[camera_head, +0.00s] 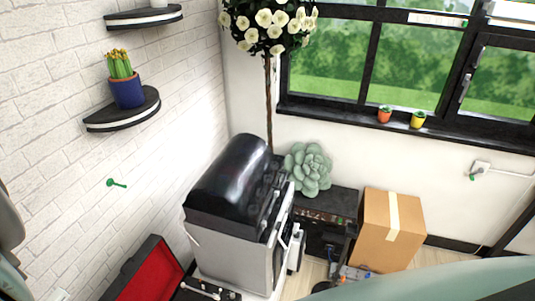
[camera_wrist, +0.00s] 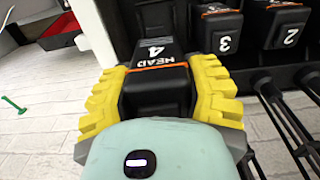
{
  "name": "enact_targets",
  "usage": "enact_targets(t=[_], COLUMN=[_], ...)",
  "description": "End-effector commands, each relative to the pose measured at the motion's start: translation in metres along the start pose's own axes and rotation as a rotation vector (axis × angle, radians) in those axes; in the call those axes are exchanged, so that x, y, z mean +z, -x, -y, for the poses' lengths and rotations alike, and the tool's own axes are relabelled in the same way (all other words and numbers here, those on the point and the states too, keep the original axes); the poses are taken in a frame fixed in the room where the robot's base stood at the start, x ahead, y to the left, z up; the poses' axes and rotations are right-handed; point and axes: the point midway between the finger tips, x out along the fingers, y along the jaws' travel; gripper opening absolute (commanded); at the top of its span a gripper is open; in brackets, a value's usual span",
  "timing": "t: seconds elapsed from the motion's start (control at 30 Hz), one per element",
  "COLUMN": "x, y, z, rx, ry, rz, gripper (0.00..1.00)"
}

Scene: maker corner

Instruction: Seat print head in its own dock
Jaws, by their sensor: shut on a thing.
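In the wrist view my gripper (camera_wrist: 160,80) has its two yellow ribbed fingers closed on the sides of a black print head (camera_wrist: 157,95). Beside an orange stripe, the lettering "HEAD" and "4" shows upside down at the far end of the held block. That end faces a black rack (camera_wrist: 165,15). I cannot tell whether the head touches a dock there, as the joint is hidden. In the head view neither gripper nor print head is seen.
Black rods (camera_wrist: 285,120) run close on the right in the wrist view. A red-lined open case (camera_head: 147,275) stands by the brick wall. A grey and black machine (camera_head: 240,200) and a cardboard box (camera_head: 390,230) stand in the corner.

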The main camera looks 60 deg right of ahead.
Motion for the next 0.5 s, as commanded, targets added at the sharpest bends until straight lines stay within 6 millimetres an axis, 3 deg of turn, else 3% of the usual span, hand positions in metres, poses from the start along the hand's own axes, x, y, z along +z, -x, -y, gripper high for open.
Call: enact_targets(t=[0.5], x=[0.0], y=[-0.028], z=[-0.001], rx=[0.0], ry=[-0.002], rz=[0.0], gripper=[0.05])
